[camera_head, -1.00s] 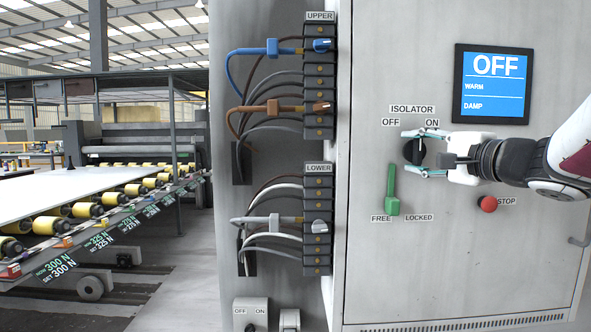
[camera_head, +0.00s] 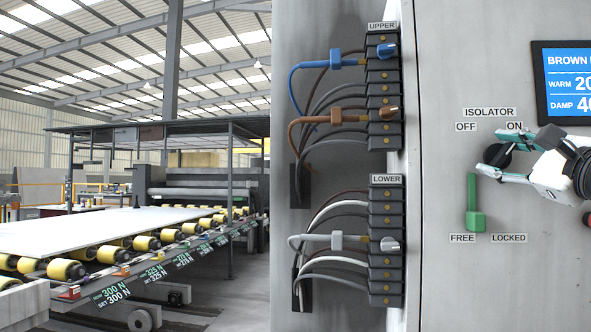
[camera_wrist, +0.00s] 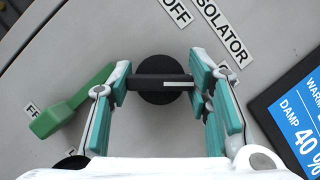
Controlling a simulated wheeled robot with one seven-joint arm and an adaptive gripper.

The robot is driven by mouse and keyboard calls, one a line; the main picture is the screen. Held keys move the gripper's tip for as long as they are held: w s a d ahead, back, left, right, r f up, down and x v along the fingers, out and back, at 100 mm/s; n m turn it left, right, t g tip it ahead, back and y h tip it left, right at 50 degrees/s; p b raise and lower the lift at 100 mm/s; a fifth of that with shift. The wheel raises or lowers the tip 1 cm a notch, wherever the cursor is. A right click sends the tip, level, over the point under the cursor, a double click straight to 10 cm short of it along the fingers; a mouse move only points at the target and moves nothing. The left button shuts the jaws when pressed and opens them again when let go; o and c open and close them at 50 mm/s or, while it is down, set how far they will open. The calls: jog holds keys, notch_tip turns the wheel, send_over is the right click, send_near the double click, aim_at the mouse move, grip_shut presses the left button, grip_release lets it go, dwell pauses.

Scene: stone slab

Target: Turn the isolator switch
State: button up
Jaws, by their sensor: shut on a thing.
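The isolator switch (camera_head: 499,156) is a round black knob on the grey cabinet door, below the OFF and ON labels. In the wrist view the switch (camera_wrist: 150,96) shows a bar handle with a white mark at its right end, toward the partly hidden ON label. My gripper (camera_head: 486,163) is at the knob, tilted, with one finger above and one below. In the wrist view my gripper (camera_wrist: 158,78) is shut on the bar, one teal fingertip at each end. The display (camera_head: 568,85) reads BROWN, WARM and DAMP, cut off at the picture's edge.
A green lever (camera_head: 475,218) stands upright below the switch, above the FREE label and close to my lower finger. Left of the door are the upper terminal block (camera_head: 384,100) and lower terminal block (camera_head: 386,215) with wires. A roller conveyor (camera_head: 120,255) lies further left.

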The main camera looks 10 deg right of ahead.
jog(key=shift+d+f, duration=0.1)
dwell(0.4)
jog(key=o, duration=1.2)
jog(key=shift+s, duration=0.1)
jog(key=v, duration=1.1)
jog(key=shift+s+f, duration=0.1)
jog(key=shift+s, duration=0.25)
